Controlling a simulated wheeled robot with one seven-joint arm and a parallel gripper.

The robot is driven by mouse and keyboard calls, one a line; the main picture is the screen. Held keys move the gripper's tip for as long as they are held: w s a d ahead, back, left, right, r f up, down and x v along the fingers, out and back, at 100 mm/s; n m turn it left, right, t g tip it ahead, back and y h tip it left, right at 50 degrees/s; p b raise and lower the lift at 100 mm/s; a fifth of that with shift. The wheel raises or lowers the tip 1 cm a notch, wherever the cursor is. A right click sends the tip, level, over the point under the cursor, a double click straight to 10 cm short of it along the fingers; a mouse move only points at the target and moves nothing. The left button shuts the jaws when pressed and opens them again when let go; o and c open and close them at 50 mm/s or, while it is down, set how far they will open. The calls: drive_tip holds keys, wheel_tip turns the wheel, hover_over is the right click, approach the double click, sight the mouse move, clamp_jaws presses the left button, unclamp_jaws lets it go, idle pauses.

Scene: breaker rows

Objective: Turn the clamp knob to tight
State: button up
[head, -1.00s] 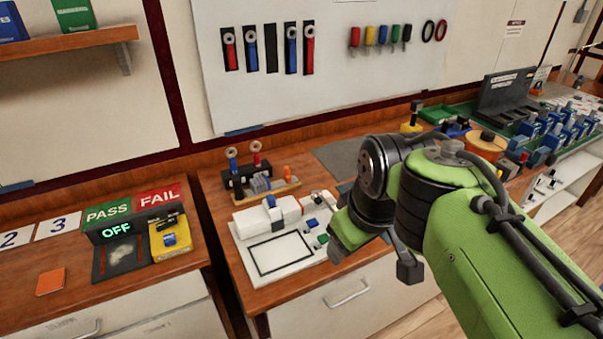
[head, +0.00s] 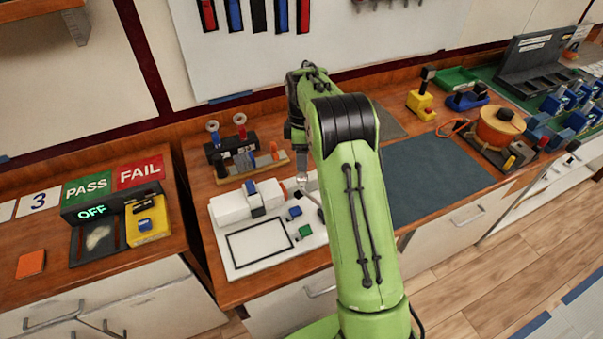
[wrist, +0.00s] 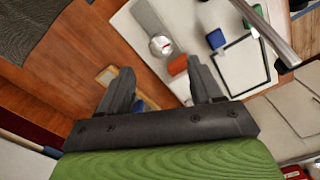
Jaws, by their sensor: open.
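A white fixture board (head: 236,267) lies on the wooden bench; it also shows in the wrist view (wrist: 247,68). A white block (head: 232,208) with a dark band sits along its back. A round silver knob with a red mark (wrist: 161,46) shows at the end of a grey bar in the wrist view, beside a short orange cylinder (wrist: 177,65). I cannot tell for certain which is the clamp knob. My gripper (wrist: 160,67) is open and empty, its fingers pointing towards these two parts, apparently apart from them. My arm hides part of the fixture in the head view.
Blue (head: 294,212) and green (head: 305,232) blocks sit on the board's right side. A rack with upright tools (head: 230,148) stands behind it. A dark mat (head: 430,178) right of my arm is clear. A PASS/FAIL station (head: 110,205) is at left.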

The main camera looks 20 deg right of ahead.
sight(302, 176)
wheel_tip(302, 176, down, 7)
drive_tip(key=shift+s+a, duration=0.1)
drive_tip(key=shift+s, duration=0.05)
drive_tip(key=shift+f, duration=0.4)
drive_tip(key=c, duration=1.1)
drive_tip(key=shift+o, duration=0.2)
